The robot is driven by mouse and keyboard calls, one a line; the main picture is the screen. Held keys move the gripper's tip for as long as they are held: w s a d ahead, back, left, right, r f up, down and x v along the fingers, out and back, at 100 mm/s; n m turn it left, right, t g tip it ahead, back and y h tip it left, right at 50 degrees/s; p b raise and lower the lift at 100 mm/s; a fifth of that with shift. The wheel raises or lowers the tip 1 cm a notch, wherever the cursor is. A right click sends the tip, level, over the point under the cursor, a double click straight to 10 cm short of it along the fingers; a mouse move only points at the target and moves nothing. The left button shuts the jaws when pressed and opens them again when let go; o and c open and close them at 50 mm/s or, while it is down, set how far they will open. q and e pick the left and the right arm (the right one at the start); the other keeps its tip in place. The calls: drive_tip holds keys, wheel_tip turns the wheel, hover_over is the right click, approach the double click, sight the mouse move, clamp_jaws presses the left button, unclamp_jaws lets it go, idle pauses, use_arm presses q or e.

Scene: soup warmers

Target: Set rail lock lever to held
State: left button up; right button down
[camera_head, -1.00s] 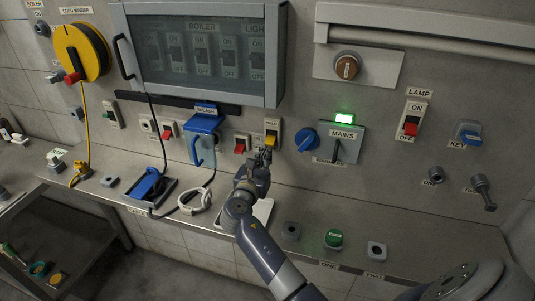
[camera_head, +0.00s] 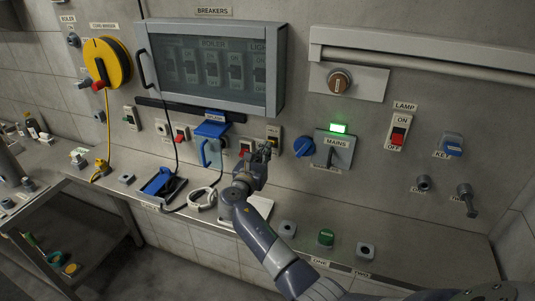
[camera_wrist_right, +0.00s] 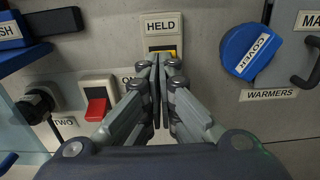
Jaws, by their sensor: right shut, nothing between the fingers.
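A small pale switch plate (camera_head: 274,132) is on the wall, between a red switch and the round blue cover. In the right wrist view its label reads HELD (camera_wrist_right: 163,26), and a strip of its yellow lever (camera_wrist_right: 171,50) shows just below the label. The rest of the lever is behind my fingers, so I cannot tell its full position. My right gripper (camera_head: 265,151) is shut and empty, directly in front of the plate. In the wrist view the shut fingertips (camera_wrist_right: 159,60) overlap the yellow lever; contact is unclear. My left gripper is not in view.
A red switch (camera_wrist_right: 97,109) is left of the fingers. The blue cover (camera_wrist_right: 248,50) is right of them, beside the MAINS switch (camera_head: 333,150). The blue splash cover (camera_head: 209,131) juts out to the left. A white tray (camera_head: 257,207) lies on the ledge below my arm.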

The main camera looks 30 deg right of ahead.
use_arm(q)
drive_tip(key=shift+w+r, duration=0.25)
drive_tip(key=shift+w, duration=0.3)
use_arm(e)
drive_tip(key=shift+r, duration=0.15)
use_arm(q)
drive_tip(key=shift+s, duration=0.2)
use_arm(e)
drive_tip(key=v, duration=1.2)
